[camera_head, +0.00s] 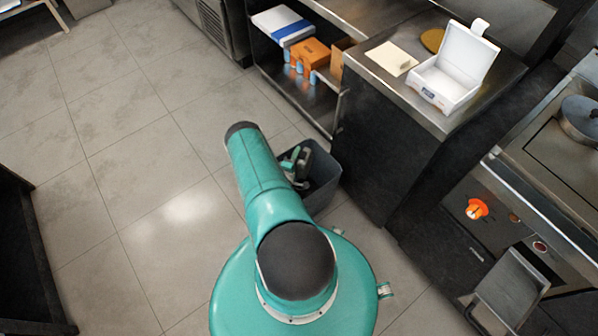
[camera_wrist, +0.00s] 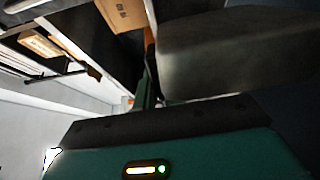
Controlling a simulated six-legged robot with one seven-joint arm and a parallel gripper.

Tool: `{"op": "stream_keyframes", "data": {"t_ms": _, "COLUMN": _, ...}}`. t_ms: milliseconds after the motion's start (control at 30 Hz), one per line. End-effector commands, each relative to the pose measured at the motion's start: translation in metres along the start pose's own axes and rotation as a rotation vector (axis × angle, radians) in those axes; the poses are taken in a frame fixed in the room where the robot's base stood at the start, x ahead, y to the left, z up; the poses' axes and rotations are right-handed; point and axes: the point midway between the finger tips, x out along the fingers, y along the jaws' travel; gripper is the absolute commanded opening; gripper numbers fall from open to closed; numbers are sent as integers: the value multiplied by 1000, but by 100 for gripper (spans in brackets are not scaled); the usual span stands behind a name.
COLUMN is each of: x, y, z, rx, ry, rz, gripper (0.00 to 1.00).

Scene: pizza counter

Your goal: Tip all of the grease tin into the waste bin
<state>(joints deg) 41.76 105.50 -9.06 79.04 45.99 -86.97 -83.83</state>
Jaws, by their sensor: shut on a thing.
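My gripper (camera_head: 298,160) is low in the head view, at the near left rim of the grey waste bin (camera_head: 323,178). The bin stands on the floor beside the dark counter, partly hidden by my teal arm. In the wrist view a grey, round-edged metal body, seemingly the grease tin (camera_wrist: 235,55), fills the upper right, close in front of my gripper. My gripper is shut on it. I cannot make out the tin clearly in the head view, nor its tilt or contents.
A shelf beside the bin holds an orange-brown box (camera_head: 309,53) and a blue-white box (camera_head: 283,26). A white open box (camera_head: 448,84) stands on the counter. The stove (camera_head: 545,160) is at right. The tiled floor at left is clear.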

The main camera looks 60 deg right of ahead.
Motion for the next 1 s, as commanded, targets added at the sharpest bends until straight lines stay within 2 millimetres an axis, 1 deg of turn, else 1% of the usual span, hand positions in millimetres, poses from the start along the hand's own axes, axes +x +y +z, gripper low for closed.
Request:
{"op": "stream_keyframes", "data": {"t_ms": 367, "x": 0, "y": 0, "z": 33, "rx": 256, "ry": -1, "rz": -1, "gripper": 0}}
{"op": "stream_keyframes", "data": {"t_ms": 567, "x": 0, "y": -2, "z": 58, "rx": 374, "ry": -1, "rz": 0, "gripper": 0}}
{"op": "stream_keyframes", "data": {"t_ms": 1000, "x": 0, "y": -19, "z": 95, "rx": 721, "ry": -1, "rz": -2, "gripper": 0}}
